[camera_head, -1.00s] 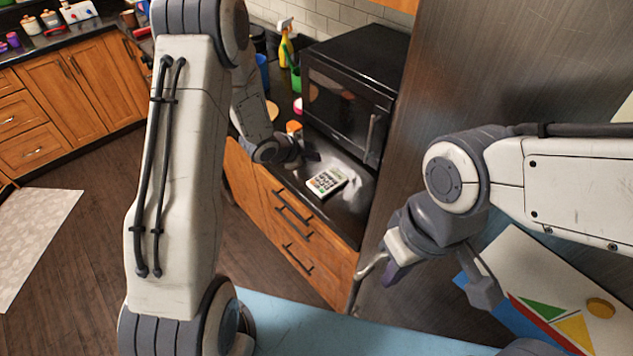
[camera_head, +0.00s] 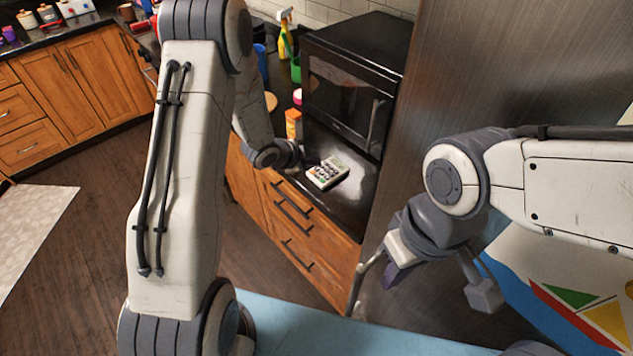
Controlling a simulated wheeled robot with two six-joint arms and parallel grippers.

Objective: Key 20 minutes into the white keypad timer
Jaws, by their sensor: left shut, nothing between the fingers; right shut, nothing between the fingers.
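The white keypad timer (camera_head: 326,172), with dark keys and a grey-green display, lies on the dark counter in front of the microwave. My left gripper (camera_head: 301,157) is shut and empty just left of the timer's far-left edge. Its fingertips are small and dark against the counter, and I cannot tell whether they touch the timer. The digits on the display are too small to read. My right gripper (camera_head: 390,274) is shut and empty, hanging in front of the steel fridge, well to the right of the timer.
The black microwave (camera_head: 350,85) stands behind the timer. An orange-and-white container (camera_head: 293,123) and a spray bottle (camera_head: 285,38) stand left of it. The steel fridge (camera_head: 470,80) borders the counter on the right. My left arm hides part of the counter.

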